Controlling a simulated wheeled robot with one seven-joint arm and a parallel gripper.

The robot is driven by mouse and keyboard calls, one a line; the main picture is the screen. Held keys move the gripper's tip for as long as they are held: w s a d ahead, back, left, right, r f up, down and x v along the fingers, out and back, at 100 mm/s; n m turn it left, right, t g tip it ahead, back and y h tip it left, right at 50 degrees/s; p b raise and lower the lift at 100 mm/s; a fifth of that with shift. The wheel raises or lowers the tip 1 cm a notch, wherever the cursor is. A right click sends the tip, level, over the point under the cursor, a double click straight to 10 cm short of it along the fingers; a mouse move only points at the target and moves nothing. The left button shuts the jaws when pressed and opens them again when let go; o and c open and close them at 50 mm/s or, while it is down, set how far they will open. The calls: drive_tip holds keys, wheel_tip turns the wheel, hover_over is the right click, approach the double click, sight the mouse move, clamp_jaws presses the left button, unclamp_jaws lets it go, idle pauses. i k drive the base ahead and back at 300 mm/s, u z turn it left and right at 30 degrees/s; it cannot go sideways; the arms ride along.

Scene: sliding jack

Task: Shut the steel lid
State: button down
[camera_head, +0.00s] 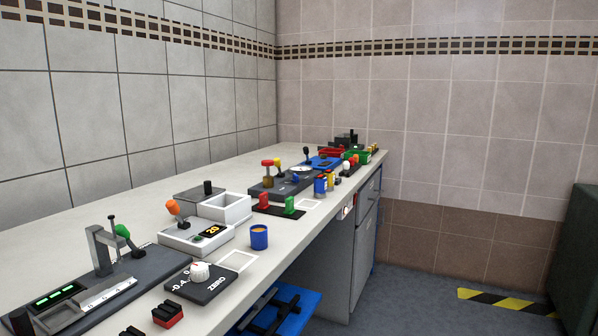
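A grey flat plate with a short black knob (193,196), which looks like the steel lid, sits at the back left of an open white box (236,214). It lies beside the box's opening, so the white inside of the box shows. I cannot tell from here how the plate joins the box. My gripper is not in view.
In front of the box are a white unit with an orange-tipped lever (186,238) and a blue cup (259,238). A dark console (130,284) with a green-handled lever is at near left. Red and green switches (289,206) stand beyond the box.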

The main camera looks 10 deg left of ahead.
sight(197, 194)
drive_tip(key=z, duration=0.15)
drive_tip(key=i, duration=0.9)
drive_tip(key=u, duration=0.9)
